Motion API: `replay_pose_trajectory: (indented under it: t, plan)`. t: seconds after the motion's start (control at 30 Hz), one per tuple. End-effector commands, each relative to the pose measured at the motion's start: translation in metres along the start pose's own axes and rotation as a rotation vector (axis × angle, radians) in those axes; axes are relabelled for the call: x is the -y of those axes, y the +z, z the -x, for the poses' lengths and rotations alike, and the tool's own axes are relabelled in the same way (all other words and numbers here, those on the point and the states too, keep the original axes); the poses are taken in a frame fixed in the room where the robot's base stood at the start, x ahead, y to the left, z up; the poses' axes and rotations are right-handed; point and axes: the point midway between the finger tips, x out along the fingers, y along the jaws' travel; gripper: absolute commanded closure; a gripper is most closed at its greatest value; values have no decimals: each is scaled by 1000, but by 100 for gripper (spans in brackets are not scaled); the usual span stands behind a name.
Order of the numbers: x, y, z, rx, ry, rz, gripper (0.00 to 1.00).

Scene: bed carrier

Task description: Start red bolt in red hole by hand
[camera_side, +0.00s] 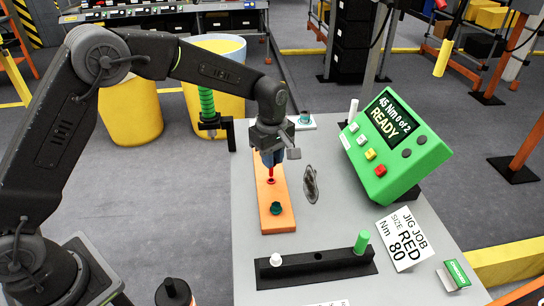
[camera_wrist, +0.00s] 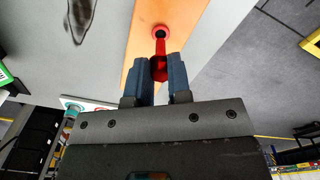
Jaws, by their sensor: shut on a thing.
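My gripper (camera_side: 270,158) has blue fingers and is shut on the red bolt (camera_side: 271,174). The bolt hangs tip down over the orange jig plate (camera_side: 278,222). In the wrist view the bolt (camera_wrist: 159,68) sits between the two fingers, its tip at the red-rimmed hole (camera_wrist: 160,32). The red hole shows in the side view (camera_side: 271,181) right under the bolt. I cannot tell whether the tip is inside the hole or just above it. A second, dark green hole (camera_side: 276,208) is at the plate's near end.
A green controller (camera_side: 395,145) reads "45 Nm 0 of 2 READY". A card (camera_side: 403,238) reads "JIG JOB SIZE RED Nm 80". A black rack (camera_side: 316,269) holds white and green pieces. A green-coiled tool (camera_side: 208,105) hangs left of the table. A dark stain (camera_side: 310,184) lies right of the plate.

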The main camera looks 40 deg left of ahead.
Motion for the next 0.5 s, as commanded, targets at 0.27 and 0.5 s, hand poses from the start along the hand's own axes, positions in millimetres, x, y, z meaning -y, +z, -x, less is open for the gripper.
replay_pose_trajectory:
  t: [0.27,0.5]
  plan:
    - [0,0,-6,0,0,0,100]
    - [0,0,-12,0,-1,0,100]
